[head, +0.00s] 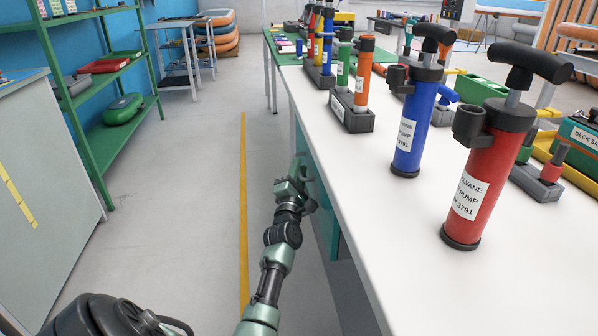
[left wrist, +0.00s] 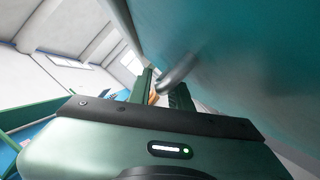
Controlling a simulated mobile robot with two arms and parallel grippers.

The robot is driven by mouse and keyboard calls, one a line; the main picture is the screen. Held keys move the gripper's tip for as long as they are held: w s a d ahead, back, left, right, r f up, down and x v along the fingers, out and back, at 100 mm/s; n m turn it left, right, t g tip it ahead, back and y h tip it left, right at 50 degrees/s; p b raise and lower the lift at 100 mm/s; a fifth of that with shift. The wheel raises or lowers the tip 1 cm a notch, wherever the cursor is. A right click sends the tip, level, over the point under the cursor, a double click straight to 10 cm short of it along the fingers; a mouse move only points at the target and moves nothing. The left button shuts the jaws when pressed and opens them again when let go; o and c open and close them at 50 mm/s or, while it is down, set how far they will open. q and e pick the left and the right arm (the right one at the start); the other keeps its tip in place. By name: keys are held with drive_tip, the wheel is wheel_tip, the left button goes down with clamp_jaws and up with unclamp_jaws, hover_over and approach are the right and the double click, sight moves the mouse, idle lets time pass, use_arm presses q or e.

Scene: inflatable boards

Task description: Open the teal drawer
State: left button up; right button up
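The teal drawer (head: 322,205) is under the white workbench, on its aisle side, seen at a steep angle in the head view. In the left wrist view its teal front (left wrist: 250,60) fills the upper right, with a grey bar handle (left wrist: 180,71) standing off it. My left gripper (head: 303,178) is beside the drawer front. In the left wrist view the fingers of my left gripper (left wrist: 162,84) are apart, with the handle's near end at the gap between them. I cannot tell whether they touch it. My right gripper is not in view.
The white bench top (head: 345,190) carries a red pump (head: 482,185), a blue pump (head: 413,130) and smaller pumps behind. A green shelf (head: 100,90) and a grey cabinet (head: 45,200) stand at left. The aisle floor with a yellow line (head: 243,190) is clear.

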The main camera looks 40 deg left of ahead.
use_arm(q)
drive_tip(key=shift+c, duration=0.3)
clamp_jaws()
drive_tip(key=shift+f, duration=0.1)
idle(1.0)
